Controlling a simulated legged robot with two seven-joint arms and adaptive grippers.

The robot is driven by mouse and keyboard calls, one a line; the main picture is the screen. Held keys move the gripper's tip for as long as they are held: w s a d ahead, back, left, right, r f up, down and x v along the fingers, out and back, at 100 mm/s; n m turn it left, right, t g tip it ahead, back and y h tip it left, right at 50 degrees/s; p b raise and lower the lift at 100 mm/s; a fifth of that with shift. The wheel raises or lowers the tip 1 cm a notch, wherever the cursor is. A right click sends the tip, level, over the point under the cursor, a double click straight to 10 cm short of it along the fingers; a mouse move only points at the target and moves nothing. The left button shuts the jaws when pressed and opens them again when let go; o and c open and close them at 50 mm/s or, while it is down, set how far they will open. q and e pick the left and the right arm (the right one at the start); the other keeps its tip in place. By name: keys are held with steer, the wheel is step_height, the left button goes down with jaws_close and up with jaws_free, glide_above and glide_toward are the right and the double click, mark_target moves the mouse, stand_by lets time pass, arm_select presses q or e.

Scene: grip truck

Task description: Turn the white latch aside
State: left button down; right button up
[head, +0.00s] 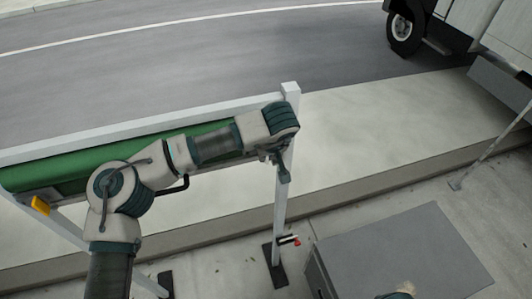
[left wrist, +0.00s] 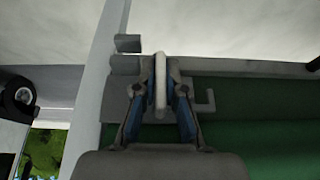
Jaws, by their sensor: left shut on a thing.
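The white latch (left wrist: 160,88) stands upright as a narrow, rounded handle in the middle of the left wrist view. My left gripper (left wrist: 160,78) is shut on it, with one blue-lined finger on each side. In the head view my left gripper (head: 281,166) is at the right end of the green panel (head: 90,166), beside the white post (head: 281,205). The latch cannot be made out there, as my wrist and gripper cover that spot. My right gripper is not in view.
Grey bracket pieces (left wrist: 127,43) sit by the post near the latch. A grey box (head: 400,255) stands at the lower right. A truck (head: 440,25) is on the road at the upper right. The pale pavement right of the post is clear.

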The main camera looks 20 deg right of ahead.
arm_select(q)
steer(key=c, duration=1.5)
jaws_free()
steer(key=shift+r, duration=0.2)
steer(key=shift+c, duration=0.2)
steer(key=shift+d+f, duration=0.1)
steer(key=shift+s, duration=0.1)
steer(key=v, duration=1.2)
steer(key=shift+f, duration=0.1)
